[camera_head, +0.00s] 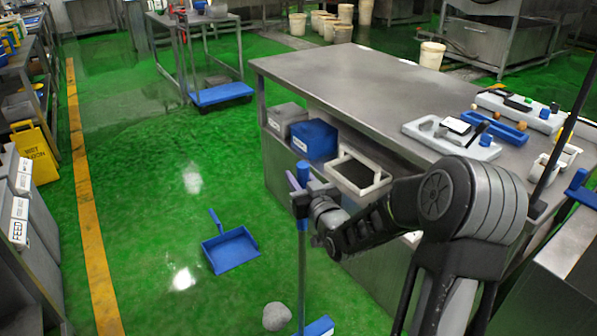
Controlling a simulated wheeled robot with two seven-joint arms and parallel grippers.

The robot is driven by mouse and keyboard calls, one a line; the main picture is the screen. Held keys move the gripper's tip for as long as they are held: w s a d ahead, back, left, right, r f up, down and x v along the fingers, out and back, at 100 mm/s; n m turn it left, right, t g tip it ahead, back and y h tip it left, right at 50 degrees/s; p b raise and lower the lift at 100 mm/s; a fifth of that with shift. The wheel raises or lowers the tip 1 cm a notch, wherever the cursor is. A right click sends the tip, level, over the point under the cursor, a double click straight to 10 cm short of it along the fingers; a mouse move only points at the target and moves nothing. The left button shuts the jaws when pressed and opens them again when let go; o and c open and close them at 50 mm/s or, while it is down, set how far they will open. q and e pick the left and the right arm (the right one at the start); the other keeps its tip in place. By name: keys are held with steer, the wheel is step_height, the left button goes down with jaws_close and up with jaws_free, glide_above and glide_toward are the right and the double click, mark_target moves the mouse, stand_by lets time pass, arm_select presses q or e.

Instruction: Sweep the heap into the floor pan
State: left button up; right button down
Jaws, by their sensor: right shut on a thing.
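The heap (276,316) is a small grey mound on the green floor, near the bottom of the view. The blue floor pan (231,249) lies on the floor beyond it and to its left, with its handle pointing away. The broom's blue head (318,327) is at the bottom edge, just right of the heap and partly cut off. It looks apart from the heap. My left gripper is not in view.
A steel table (350,75) with trays stands to the right, with boxes on its lower shelf. A yellow floor sign (35,152) and a bench are at the left. A blue dolly (220,94) stands farther back. The floor around the pan is clear.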

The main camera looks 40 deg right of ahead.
steer(key=shift+f, duration=0.6)
steer(key=shift+f+b, duration=1.05)
steer(key=shift+b, duration=0.4)
steer(key=shift+w+r, duration=0.1)
steer(key=shift+w, duration=0.05)
